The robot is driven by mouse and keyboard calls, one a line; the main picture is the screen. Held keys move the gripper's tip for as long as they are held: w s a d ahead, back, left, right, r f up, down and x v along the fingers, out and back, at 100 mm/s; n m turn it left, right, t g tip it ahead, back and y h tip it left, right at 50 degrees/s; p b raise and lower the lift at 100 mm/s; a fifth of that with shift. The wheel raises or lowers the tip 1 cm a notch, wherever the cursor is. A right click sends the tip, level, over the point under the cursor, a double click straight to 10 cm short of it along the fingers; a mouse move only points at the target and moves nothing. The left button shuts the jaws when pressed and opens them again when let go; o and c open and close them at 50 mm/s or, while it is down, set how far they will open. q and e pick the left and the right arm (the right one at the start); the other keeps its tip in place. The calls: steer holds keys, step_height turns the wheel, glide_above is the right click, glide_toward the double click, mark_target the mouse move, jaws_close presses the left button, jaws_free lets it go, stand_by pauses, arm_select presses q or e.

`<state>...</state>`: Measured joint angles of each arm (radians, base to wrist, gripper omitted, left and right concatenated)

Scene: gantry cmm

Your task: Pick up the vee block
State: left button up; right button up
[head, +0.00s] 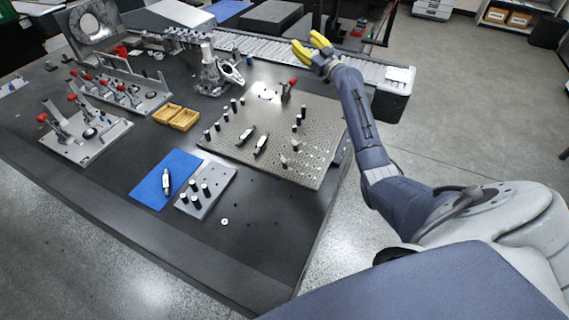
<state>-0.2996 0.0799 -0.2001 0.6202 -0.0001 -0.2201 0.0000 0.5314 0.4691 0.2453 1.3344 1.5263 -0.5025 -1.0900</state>
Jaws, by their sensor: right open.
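I cannot make out a vee block for certain; the small parts on the table are too small to tell. Small dark and silver pieces (245,136) lie on the perforated metal plate (325,112). A similar small piece (166,182) lies on the blue mat (183,163) near the table's front left. My right gripper (310,46), with yellow fingers, is open and empty at the far side, by the roller conveyor and beyond the perforated plate. My left gripper is out of view.
A grey block with several pegs (216,176) stands beside the mat. A yellow two-part tray (185,119), clamp fixtures (103,142) and a silver stand (208,72) are on the dark table (262,216). A roller conveyor (355,72) runs along the back. The front right of the table is mostly bare.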

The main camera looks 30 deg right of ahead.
steer(key=w+a+r+n+g+y, duration=0.2)
steer(key=a+n+g+y, duration=0.2)
steer(key=a+n+y, duration=0.55)
steer(key=s+a+f+n+g+h, duration=0.1)
steer(key=s+a+f+n+g, duration=0.25)
steer(key=a, duration=0.55)
steer(key=s+a+f+n+g+h, duration=0.1)
steer(key=a+f+n+g, duration=0.1)
steer(key=a+n+g, duration=0.4)
steer(key=n+g+h, duration=0.7)
steer(key=n+h, duration=0.2)
steer(key=n, duration=0.5)
glide_above(285, 161)
steer(key=shift+y, duration=0.25)
step_height(285, 161, down, 25)
steer(key=shift+a, duration=0.15)
steer(key=shift+d+f, duration=0.2)
steer(key=shift+f, duration=2.75)
